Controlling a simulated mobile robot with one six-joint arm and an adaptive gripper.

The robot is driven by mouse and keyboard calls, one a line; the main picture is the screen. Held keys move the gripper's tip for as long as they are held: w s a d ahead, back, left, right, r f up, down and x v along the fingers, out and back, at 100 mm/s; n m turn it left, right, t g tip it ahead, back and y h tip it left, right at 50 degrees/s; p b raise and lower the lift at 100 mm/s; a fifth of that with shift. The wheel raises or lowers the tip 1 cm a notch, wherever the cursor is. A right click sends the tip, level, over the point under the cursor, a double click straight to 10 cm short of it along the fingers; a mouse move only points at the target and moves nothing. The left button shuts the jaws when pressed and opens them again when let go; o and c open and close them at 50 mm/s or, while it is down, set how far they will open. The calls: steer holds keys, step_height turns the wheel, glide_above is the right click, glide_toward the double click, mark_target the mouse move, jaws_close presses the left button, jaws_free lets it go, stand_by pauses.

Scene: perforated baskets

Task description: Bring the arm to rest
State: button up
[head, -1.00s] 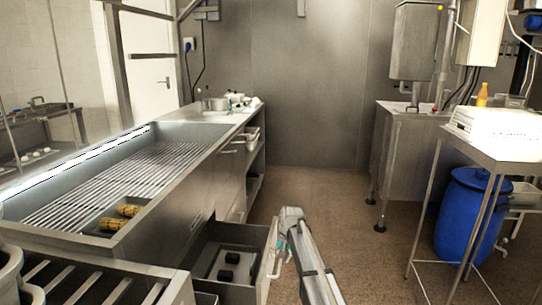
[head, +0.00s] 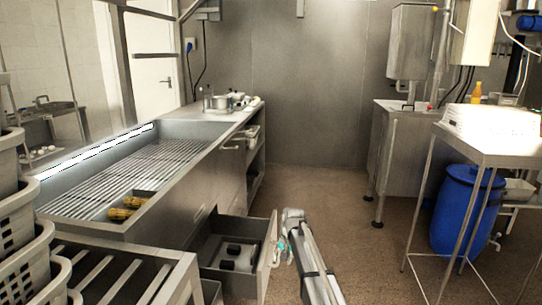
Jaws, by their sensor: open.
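My arm reaches up from the bottom of the head view, bent at the elbow. My gripper (head: 283,250) is small in the picture, at the outer side of the open drawer's front. It is open, with nothing visible held in it. The open metal drawer (head: 267,262) sticks out from under the counter, with dark items (head: 232,258) inside. I cannot tell whether the gripper touches the drawer front.
Stacked perforated baskets (head: 28,245) stand at the left edge beside a slatted metal rack (head: 125,265). The grill counter (head: 130,165) holds yellow corn-like pieces (head: 127,208). A metal table (head: 480,150) and blue barrel (head: 462,215) are at right. The middle floor (head: 325,200) is clear.

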steer(key=s+d+f+n+h+b, duration=0.15)
steer(key=s+d, duration=0.25)
steer(key=s, duration=0.6)
steer(key=s+d+f+b, duration=0.2)
steer(key=s+d+f, duration=0.15)
steer(key=s, duration=0.55)
steer(key=s+d+f+h+b, duration=0.15)
steer(key=s+d, duration=0.35)
steer(key=s, duration=0.5)
step_height(320, 180, up, 38)
steer(key=p, duration=3.7)
steer(key=shift+d+r+y, duration=0.15)
steer(key=shift+r+y, duration=0.05)
steer(key=shift+y, duration=0.2)
steer(key=shift+s, duration=0.25)
